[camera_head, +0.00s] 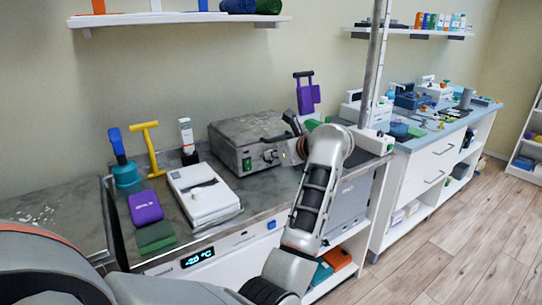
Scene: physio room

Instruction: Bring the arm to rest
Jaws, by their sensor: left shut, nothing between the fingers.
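My left arm (312,195) comes in from the lower left, rises past the worktop's front edge and bends at a grey joint. My left gripper (290,125) is at its far end, beside the right end of the grey metal box and over the worktop. It is small and partly hidden by my own wrist; it is shut with nothing in it. My right gripper is out of view.
The grey metal box (241,140), a white device (203,194), a purple box (145,207), a green block (155,236) and a yellow T-handled tool (150,150) crowd the worktop (262,200). A metal post (373,70) stands right of my arm. The wooden floor (455,230) is clear.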

